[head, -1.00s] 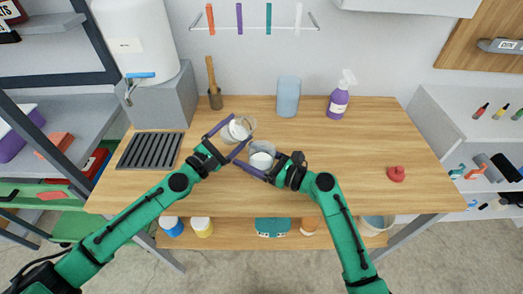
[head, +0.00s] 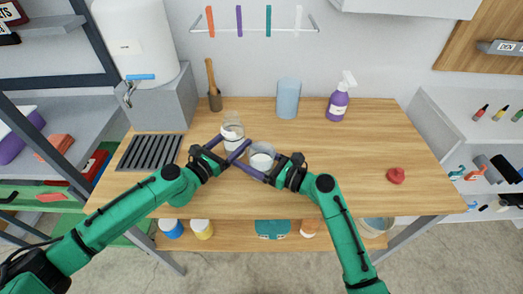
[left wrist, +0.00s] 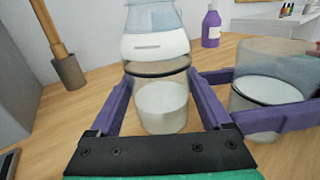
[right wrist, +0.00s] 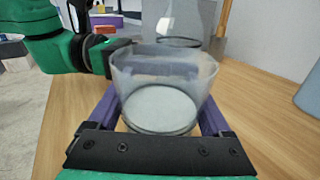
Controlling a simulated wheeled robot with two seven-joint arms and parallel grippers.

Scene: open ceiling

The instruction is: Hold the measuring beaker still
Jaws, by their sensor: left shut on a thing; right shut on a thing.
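My left gripper (head: 232,147) is shut around a clear vessel (left wrist: 160,100) with pale contents, held upright; a white band with a dark mark shows above its dark ring in the left wrist view. My right gripper (head: 255,163) is shut around a wider clear vessel, which I take for the measuring beaker (right wrist: 165,75); it is upright, with a whitish layer low inside. It also shows at the right of the left wrist view (left wrist: 270,70). The two vessels are close together over the table's middle. I cannot tell whether the beaker touches the table.
On the wooden table (head: 330,170) stand a blue container (head: 288,98), a purple spray bottle (head: 338,100), a pot with a wooden handle (head: 214,95) and a dark rack (head: 150,152). A red object (head: 396,176) lies right. The table's right half is mostly clear.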

